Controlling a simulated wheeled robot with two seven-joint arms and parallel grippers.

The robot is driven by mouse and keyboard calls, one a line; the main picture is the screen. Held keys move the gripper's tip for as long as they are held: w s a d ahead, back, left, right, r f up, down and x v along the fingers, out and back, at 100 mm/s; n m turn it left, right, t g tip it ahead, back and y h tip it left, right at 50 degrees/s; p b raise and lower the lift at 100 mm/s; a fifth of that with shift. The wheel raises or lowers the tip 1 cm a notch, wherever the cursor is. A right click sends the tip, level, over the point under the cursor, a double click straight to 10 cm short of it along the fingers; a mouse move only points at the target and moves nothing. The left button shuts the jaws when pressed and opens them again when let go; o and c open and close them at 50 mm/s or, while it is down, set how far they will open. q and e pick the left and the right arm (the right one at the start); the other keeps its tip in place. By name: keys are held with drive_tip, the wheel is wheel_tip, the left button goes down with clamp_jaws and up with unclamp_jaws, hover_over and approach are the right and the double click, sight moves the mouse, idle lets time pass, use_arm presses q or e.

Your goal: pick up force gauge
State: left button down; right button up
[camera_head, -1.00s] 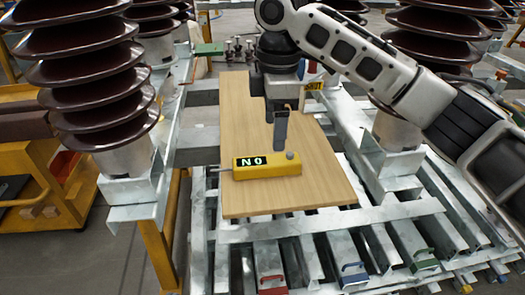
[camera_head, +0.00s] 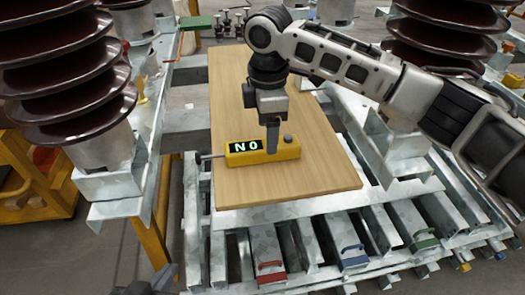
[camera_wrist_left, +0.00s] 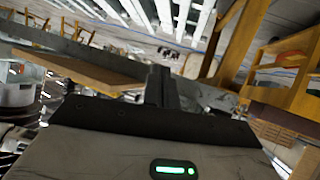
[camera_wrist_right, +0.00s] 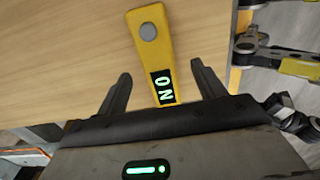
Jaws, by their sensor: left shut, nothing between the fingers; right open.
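The force gauge (camera_head: 243,155) is a yellow bar with a green-lit display, a grey knob and a thin rod at its left end. It lies on the wooden board (camera_head: 290,185). My right gripper (camera_head: 272,150) points down at the gauge, one finger hiding part of its body. In the right wrist view the gauge (camera_wrist_right: 155,50) runs between the two spread fingers (camera_wrist_right: 161,70), with a gap on each side.
The board rests on a grey metal frame. Large brown ribbed insulators (camera_head: 65,75) stand on both sides. Red, blue and green handles (camera_head: 352,257) sit on the front bars. An orange cart (camera_head: 35,185) stands at the left. Much of the board is bare.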

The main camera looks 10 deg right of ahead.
sight(263, 151)
wheel_tip(263, 151, down, 5)
drive_tip(key=shift+w+r+b, duration=0.15)
drive_tip(key=shift+b, duration=0.45)
drive_tip(key=shift+f, duration=0.25)
drive_tip(key=c, duration=1.2)
use_arm(q)
drive_tip(key=shift+w+d+f, duration=0.15)
drive_tip(key=shift+f, duration=0.4)
drive_tip(key=shift+w+d+f, duration=0.1)
drive_tip(key=shift+f, duration=0.4)
use_arm(e)
drive_tip(key=shift+r, duration=0.1)
clamp_jaws()
